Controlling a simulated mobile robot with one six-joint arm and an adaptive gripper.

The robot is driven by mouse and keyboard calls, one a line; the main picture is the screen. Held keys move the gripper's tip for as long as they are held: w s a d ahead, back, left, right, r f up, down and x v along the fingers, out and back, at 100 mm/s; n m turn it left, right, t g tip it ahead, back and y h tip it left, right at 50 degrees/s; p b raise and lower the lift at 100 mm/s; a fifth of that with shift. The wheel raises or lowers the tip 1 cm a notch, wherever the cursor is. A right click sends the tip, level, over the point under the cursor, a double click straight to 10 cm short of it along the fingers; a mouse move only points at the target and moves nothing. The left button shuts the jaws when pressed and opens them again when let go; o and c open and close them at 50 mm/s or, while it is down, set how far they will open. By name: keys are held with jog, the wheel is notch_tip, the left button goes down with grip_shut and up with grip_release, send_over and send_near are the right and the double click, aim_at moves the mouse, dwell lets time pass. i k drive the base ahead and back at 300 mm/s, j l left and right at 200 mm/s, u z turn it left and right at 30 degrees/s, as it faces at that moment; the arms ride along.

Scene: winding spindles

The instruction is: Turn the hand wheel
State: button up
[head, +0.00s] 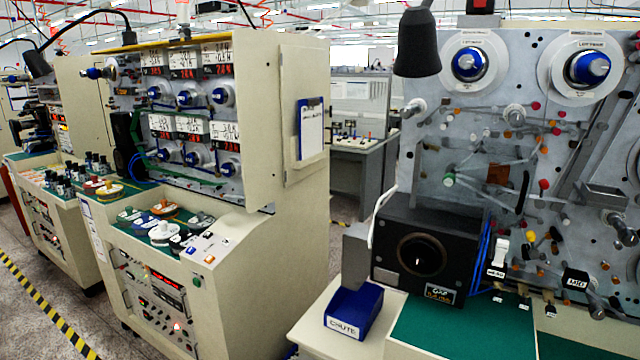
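I cannot pick out a hand wheel for certain. A white disc with a short upright stem (163,231) lies on the green work surface of the middle machine and is one round part that could be turned. On the right machine, a black box with a round dark opening (422,256) stands on the bench. Two large white reels with blue hubs, a left one (468,64) and a right one (590,68), are mounted high on the right machine's panel. My gripper is not in view.
A blue bin marked CHUTE (353,311) stands at the right machine's front. A black lamp (417,42) hangs above it. The middle cream cabinet (245,285) stands left, with a gap of floor between the machines. Yellow-black floor tape (45,305) runs at far left.

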aim_at(421, 256)
jog(key=i+l+u, duration=0.35)
jog(key=l+u, duration=0.15)
jog(key=i+l+u, duration=0.2)
jog(key=l, duration=0.2)
jog(key=k, duration=0.1)
